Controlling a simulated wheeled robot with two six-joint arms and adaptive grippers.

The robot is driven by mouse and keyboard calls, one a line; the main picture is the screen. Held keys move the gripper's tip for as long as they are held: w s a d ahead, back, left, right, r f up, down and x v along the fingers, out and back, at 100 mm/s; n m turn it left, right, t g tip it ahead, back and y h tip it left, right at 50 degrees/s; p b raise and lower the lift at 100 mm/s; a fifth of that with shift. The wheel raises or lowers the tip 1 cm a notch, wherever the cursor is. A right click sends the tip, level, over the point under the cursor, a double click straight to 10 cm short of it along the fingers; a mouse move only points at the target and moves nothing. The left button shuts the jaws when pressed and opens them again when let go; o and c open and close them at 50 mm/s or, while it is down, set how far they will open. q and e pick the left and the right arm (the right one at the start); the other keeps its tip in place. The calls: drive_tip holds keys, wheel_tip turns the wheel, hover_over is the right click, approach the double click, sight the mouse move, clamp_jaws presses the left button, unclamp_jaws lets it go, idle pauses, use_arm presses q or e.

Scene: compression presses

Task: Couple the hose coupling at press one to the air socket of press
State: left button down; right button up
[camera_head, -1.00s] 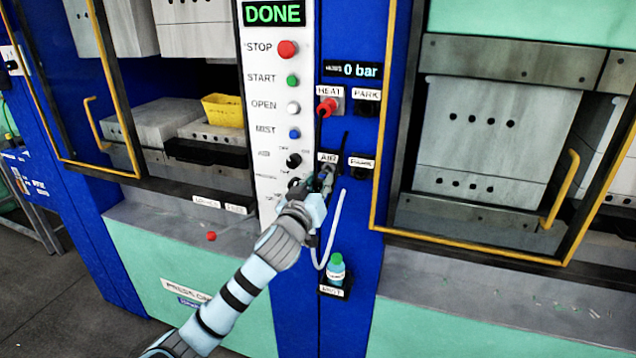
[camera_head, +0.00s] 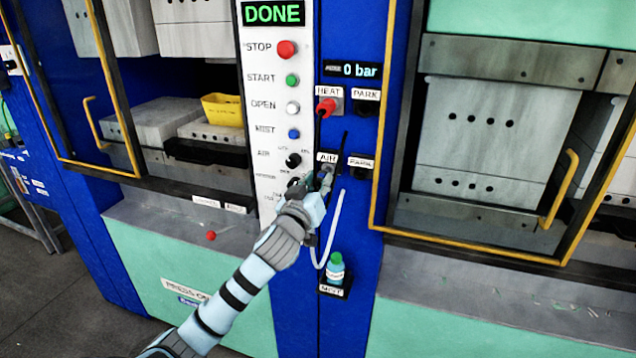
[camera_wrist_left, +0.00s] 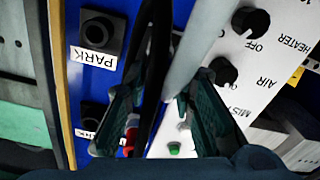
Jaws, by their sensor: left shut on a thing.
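My left gripper (camera_head: 326,180) is at the blue panel right below the AIR label (camera_head: 327,157) of press one. It is shut on the hose coupling, which is mostly hidden by the fingers. The pale hose (camera_head: 335,228) hangs from it in a loop; in the left wrist view the hose (camera_wrist_left: 195,45) runs up beside the gripper (camera_wrist_left: 165,108). The air socket is hidden behind the gripper, so I cannot tell whether the coupling is seated in it. My right gripper is out of view.
A red HEAT plug (camera_head: 326,107) sits above. PARK sockets (camera_head: 366,107) (camera_head: 360,172) are to the right. The white button panel (camera_head: 270,130) is close on the left. The display (camera_head: 353,70) reads 0 bar. A yellow door frame (camera_head: 385,130) borders the right.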

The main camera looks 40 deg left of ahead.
sight(323, 175)
use_arm(q)
drive_tip(key=shift+x, duration=1.35)
drive_tip(key=shift+w+a+r, duration=0.1)
drive_tip(key=shift+w, duration=0.2)
idle(0.3)
drive_tip(key=c, duration=1.3)
unclamp_jaws()
drive_tip(key=shift+w, duration=0.1)
drive_tip(key=v, duration=1.2)
